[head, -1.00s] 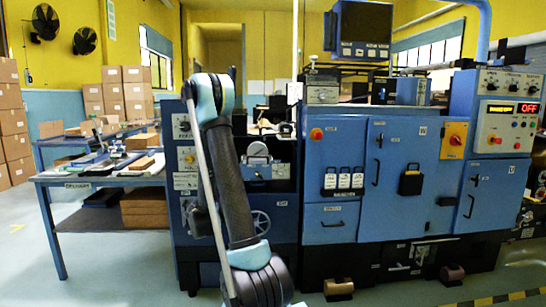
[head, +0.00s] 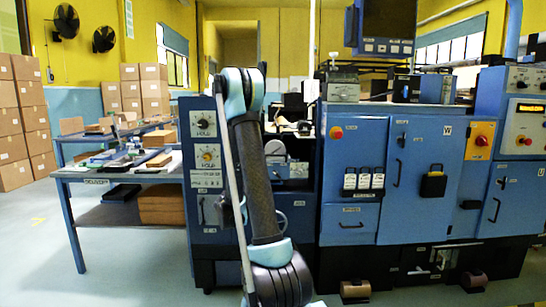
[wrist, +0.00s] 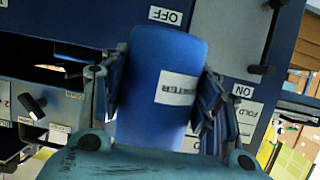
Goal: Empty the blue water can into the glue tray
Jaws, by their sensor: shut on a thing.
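The blue water can (wrist: 155,55), with a white WATER label, stands out in the middle of the wrist view. My gripper (wrist: 162,75) has a finger against each side of it and is shut on it. In the head view my arm rises in front of the machine; my gripper and the can do not show there. I cannot pick out the glue tray in either view.
The blue machine (head: 345,225) fills the middle and right of the head view, close behind my arm. A delivery table (head: 70,172) with stacked goods stands at the left. Cardboard boxes (head: 22,120) are piled at the far left. Open floor lies at the front left.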

